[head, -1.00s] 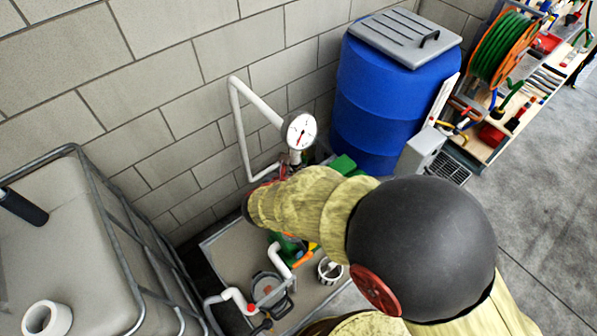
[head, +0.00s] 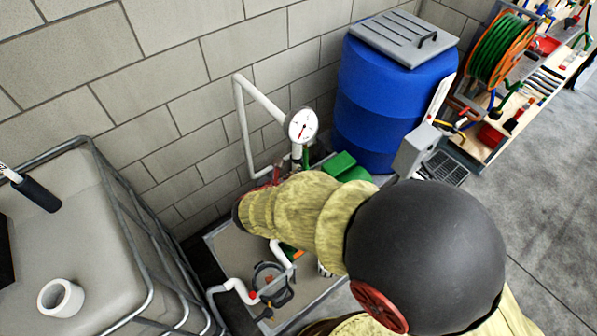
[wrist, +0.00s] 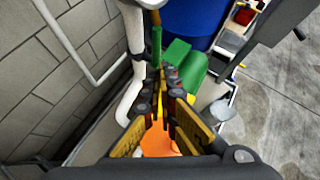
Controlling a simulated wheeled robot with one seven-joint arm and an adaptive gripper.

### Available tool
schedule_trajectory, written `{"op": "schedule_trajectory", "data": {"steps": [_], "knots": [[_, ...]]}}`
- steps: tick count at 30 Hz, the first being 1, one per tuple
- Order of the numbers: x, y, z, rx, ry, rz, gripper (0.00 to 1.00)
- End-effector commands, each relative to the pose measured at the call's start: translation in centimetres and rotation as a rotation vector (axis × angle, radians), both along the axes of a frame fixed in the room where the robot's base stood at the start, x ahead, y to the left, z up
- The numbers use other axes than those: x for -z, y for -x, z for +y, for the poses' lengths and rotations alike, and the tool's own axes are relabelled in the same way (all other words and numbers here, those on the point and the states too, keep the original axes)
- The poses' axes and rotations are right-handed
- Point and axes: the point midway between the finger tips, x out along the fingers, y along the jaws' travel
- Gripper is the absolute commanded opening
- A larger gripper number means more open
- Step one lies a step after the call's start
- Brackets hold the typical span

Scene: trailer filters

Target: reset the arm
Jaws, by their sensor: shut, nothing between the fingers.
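My arm, in a yellowish sleeve with a large black rounded part (head: 425,255), reaches over the grey tray (head: 225,245) in the head view. My gripper itself is hidden there behind the arm. In the wrist view my gripper (wrist: 168,82) has its dark fingers with yellow pads drawn together at the tips, with nothing held. A green pump-like body (wrist: 185,65) lies just beyond the fingertips. A white pipe (wrist: 136,50) runs close along the left of the fingers. Something orange (wrist: 158,142) shows behind and below the fingers.
A blue barrel (head: 390,100) with a grey lid stands at the wall. A pressure gauge (head: 301,125) sits on white piping near my arm. A caged tank (head: 100,240) stands at the left, a tool shelf (head: 500,120) at the upper right. Open concrete floor (head: 540,190) lies right.

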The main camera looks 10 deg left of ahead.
Motion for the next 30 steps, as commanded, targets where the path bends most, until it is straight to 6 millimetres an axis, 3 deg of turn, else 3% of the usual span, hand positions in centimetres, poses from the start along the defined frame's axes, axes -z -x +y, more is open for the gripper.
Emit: {"op": "schedule_trajectory", "data": {"steps": [3, 12, 26, 30], "knots": [[-2.1, 1.8, 0.5, -0.005, -0.003, -0.002, 0.00], [-5.1, 5.1, 0.9, -0.002, -0.002, -0.001, 0.00], [-5.6, 5.8, 0.9, 0.012, -0.017, -0.003, 0.00], [-5.0, 6.4, 0.3, 0.111, -0.114, -0.001, 0.00]]}}
